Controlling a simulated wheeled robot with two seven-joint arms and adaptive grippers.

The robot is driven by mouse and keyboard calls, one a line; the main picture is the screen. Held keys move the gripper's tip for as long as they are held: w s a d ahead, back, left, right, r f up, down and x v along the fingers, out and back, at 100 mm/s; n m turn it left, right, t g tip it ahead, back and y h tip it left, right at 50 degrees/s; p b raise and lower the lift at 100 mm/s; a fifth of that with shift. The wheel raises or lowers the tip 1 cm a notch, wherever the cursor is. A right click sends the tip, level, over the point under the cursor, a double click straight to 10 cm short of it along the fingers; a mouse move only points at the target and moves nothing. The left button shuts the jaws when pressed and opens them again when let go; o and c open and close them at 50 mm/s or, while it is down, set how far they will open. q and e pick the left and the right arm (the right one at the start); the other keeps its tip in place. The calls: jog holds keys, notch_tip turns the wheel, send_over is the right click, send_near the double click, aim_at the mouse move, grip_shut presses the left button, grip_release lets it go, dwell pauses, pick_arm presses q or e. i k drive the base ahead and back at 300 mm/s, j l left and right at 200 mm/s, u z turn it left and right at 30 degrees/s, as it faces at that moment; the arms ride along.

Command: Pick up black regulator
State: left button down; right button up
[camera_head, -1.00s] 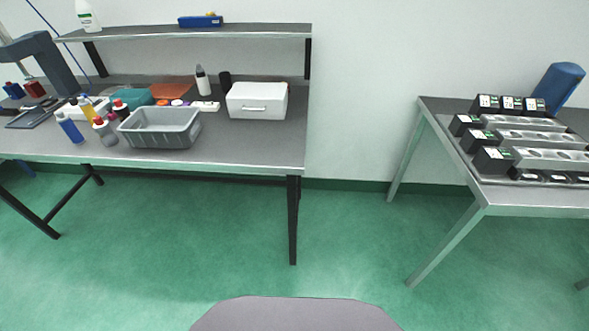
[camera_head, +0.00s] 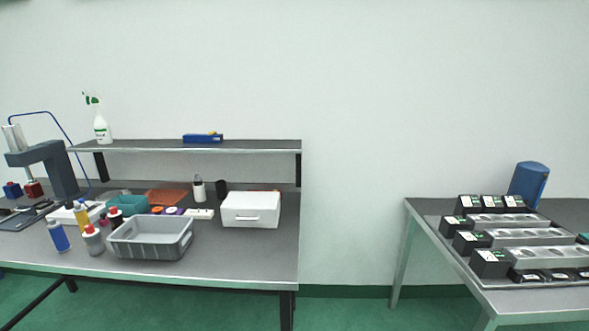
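Several black box-shaped units with white and green labels stand on the right table (camera_head: 530,306); these look like the black regulators. One black unit (camera_head: 490,264) is at the front left of the group, and another black unit (camera_head: 454,228) is farther back. More stand in a row at the back (camera_head: 490,203). Grey metal bars with round recesses (camera_head: 525,237) lie beside them. Neither of my grippers shows in the view.
The left workbench (camera_head: 215,265) holds a grey bin (camera_head: 152,238), a white drawer box (camera_head: 251,209), several bottles and a press (camera_head: 45,160). A shelf (camera_head: 240,146) runs above it. A blue object (camera_head: 528,184) stands behind the units. Floor is free between the tables.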

aim_at(116, 221)
jog(key=u, duration=1.3)
